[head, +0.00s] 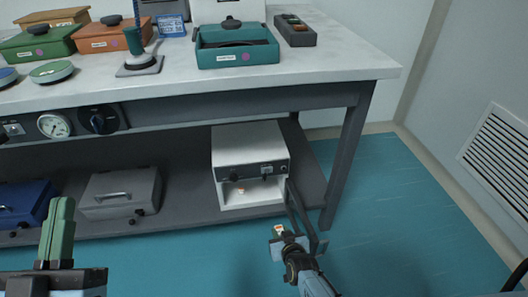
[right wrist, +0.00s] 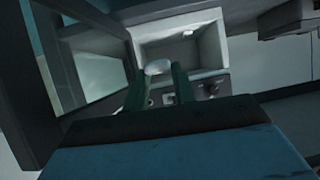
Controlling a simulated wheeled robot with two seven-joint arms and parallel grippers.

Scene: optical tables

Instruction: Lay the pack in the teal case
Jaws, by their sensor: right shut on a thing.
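The teal case (head: 238,57) stands on the table top. Its top looks open, with a dark inside and a dark knob at its back edge. My right gripper (head: 281,234) is low in front of the white cabinet (head: 235,143), shut on a small white pack (head: 279,229) with a reddish mark. The right wrist view shows the pack (right wrist: 158,67) between the green fingertips, outside the cabinet opening. My left gripper (head: 58,205) is at the lower left, its green fingers together with nothing seen between them, away from the case.
The cabinet's door (head: 300,213) stands open beside my right gripper. A small pale item (head: 241,190) shows inside the cabinet. Bare table lies before the teal case.

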